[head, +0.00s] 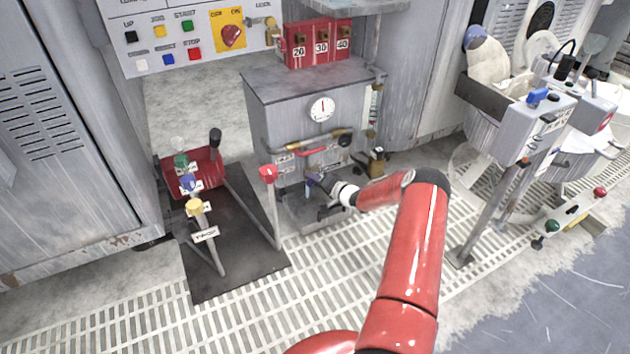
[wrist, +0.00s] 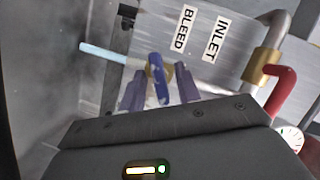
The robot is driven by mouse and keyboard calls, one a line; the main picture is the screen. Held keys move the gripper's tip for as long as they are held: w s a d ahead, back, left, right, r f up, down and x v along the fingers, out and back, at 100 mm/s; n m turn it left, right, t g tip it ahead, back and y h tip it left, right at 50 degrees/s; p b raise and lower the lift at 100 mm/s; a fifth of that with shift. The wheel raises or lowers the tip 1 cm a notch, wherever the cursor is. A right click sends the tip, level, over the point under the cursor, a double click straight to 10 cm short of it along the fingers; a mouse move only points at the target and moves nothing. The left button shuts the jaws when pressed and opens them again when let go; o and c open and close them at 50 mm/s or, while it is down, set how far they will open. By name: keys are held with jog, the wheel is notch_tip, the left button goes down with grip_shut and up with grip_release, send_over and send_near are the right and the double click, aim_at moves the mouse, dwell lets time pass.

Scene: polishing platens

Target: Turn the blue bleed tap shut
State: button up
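The blue bleed tap (wrist: 159,82) shows in the wrist view below the BLEED label (wrist: 184,28), with a little brass behind its lever. A pale blue tube (wrist: 103,52) runs left from it, and the lever appears to lie across the tube's line. My gripper (wrist: 159,92) has one finger on each side of the lever. Narrow gaps show between the fingers and the lever, so it looks open around it and not clamped. In the head view my gripper (head: 316,180) is small, low at the front of the grey cabinet (head: 280,110); the tap is largely hidden there.
A red lever (wrist: 281,92) and brass fitting (wrist: 262,66) are right of the tap, near the INLET label (wrist: 222,38). A gauge (head: 321,108) sits above. A red-knobbed post (head: 268,174) stands close left of my gripper. A pedal stand with coloured knobs (head: 195,208) is further left.

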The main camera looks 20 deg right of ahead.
jog(key=p+v, duration=0.1)
jog(key=v, duration=0.6)
jog(key=shift+s, duration=0.35)
jog(key=shift+d, duration=0.15)
